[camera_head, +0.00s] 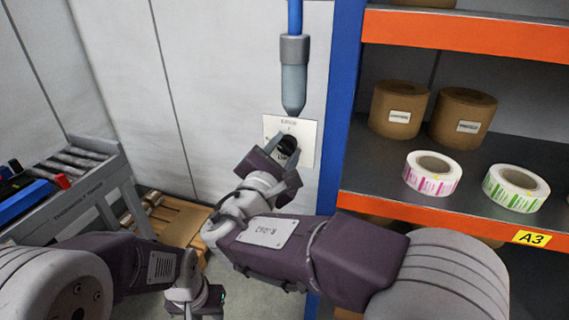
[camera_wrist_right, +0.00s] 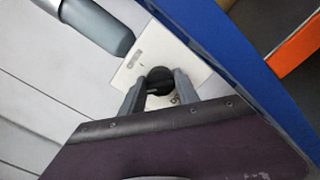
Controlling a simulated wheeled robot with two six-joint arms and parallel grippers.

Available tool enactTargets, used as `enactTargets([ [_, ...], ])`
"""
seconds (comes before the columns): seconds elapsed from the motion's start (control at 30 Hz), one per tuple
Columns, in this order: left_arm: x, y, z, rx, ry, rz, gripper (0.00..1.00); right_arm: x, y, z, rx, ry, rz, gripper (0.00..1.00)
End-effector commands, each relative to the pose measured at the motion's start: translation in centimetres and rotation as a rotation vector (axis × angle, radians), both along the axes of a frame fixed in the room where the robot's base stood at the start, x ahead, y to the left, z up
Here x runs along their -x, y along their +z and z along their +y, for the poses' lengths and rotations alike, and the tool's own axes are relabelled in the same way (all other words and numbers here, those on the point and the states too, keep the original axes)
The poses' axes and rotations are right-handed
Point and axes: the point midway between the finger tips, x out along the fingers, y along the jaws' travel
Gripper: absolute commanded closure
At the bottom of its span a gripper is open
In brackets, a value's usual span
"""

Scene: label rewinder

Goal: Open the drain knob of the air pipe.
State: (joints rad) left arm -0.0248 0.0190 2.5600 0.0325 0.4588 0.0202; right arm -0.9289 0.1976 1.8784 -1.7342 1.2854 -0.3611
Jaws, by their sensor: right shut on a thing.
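The drain knob (camera_head: 289,143) is a round black knob on a white plate (camera_head: 305,136) fixed to the grey wall, below the blue and grey air pipe (camera_head: 294,80). My right gripper (camera_head: 284,153) is at the plate and hides part of the knob. In the right wrist view, the knob (camera_wrist_right: 159,78) sits between the two grey fingers of the gripper (camera_wrist_right: 158,92), which is shut on it. A raised grip bar shows across the knob's face.
A blue shelf post (camera_head: 343,85) stands just right of the plate. The shelf (camera_head: 470,205) at the right holds brown rolls (camera_head: 399,108) and label rolls (camera_head: 433,174). A roller conveyor (camera_head: 72,165) and a wooden pallet (camera_head: 180,225) are at the left.

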Motion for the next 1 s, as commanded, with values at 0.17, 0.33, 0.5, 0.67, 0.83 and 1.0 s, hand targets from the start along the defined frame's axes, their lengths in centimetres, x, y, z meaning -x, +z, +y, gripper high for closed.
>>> enactTargets([
  [0.17,0.0,-3.4,0.0,0.0,0.0,0.0,0.64,0.0,-0.9,0.0,-0.161,0.0,-0.052,1.0],
  [0.33,0.0,-5.8,0.0,0.0,0.0,0.0,0.64,0.0,-0.9,0.0,-0.314,0.0,-0.101,1.0],
  [0.5,0.0,-8.1,0.0,0.0,0.0,0.0,0.64,0.0,-0.9,-0.1,-0.464,0.001,-0.15,1.0],
  [0.67,0.0,-9.8,0.0,0.0,0.0,0.0,0.64,0.0,-0.8,-0.1,-0.591,0.001,-0.191,1.0],
  [0.83,0.0,-11.2,0.0,0.0,0.0,0.0,0.64,0.0,-0.7,-0.1,-0.702,0.0,-0.227,1.0],
  [1.0,0.0,-12.2,0.0,0.0,0.0,0.0,0.64,0.0,-0.6,-0.1,-0.782,-0.001,-0.252,1.0],
])
